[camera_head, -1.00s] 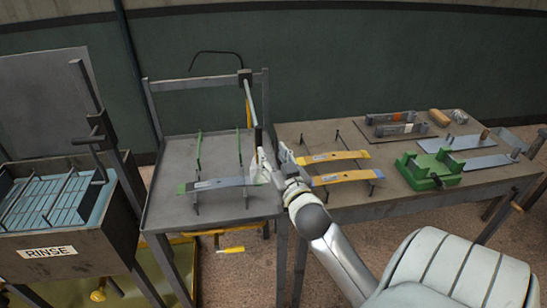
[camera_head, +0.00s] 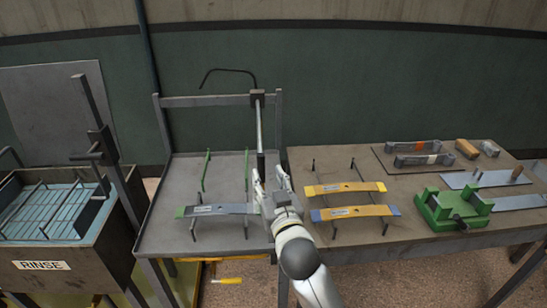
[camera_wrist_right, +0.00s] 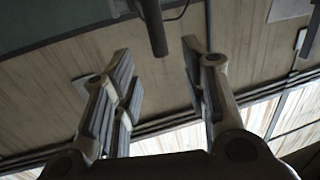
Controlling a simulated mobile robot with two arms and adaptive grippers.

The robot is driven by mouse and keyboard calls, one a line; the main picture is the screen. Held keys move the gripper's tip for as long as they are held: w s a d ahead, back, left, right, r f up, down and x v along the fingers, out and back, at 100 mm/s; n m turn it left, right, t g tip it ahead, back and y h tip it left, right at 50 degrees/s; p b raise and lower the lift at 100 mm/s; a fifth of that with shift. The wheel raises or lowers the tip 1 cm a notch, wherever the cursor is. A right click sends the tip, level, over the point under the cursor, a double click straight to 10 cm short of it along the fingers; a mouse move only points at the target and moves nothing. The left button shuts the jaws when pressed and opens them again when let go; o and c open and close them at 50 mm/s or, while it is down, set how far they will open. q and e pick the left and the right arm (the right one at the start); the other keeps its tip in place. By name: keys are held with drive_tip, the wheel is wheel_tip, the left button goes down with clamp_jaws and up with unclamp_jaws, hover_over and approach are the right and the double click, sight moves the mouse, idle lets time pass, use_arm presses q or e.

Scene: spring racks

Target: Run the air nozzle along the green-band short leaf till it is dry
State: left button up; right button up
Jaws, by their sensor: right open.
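A grey leaf (camera_head: 222,209) with a green left end lies across posts on the metal tray stand. The air nozzle (camera_head: 260,130) appears to be the upright tube on the stand's back frame, under a dark block with a curved hose. My right gripper (camera_head: 268,180) is open at the tube's lower end, beside the leaf's right end, which it partly hides. In the right wrist view, a dark tube end (camera_wrist_right: 153,28) shows beyond and between the open fingers (camera_wrist_right: 160,75), with no visible contact. My left gripper is out of view.
A rinse tank (camera_head: 60,250) stands at the left. On the right table (camera_head: 380,245) are two yellow leaves (camera_head: 345,188) on posts, a green clamp (camera_head: 452,207), and grey plates and blocks behind. The tray (camera_head: 165,238) has bare room in front of the leaf.

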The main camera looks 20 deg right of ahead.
sight(262, 162)
drive_tip(key=w, duration=0.2)
drive_tip(key=w+p, duration=0.1)
drive_tip(key=w, duration=0.1)
drive_tip(key=shift+w+d+r, duration=0.15)
drive_tip(key=shift+w, duration=0.2)
drive_tip(key=w, duration=0.1)
drive_tip(key=w+p, duration=0.1)
drive_tip(key=w, duration=0.2)
drive_tip(key=shift+w+d, duration=0.1)
drive_tip(key=shift+d, duration=0.15)
drive_tip(key=shift+w+f, duration=0.15)
drive_tip(key=shift+f, duration=0.05)
drive_tip(key=c, duration=0.5)
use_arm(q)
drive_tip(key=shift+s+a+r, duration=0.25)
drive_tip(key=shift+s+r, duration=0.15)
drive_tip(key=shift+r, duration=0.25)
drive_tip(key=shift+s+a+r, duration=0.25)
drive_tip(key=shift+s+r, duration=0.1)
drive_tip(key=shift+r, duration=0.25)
use_arm(e)
clamp_jaws()
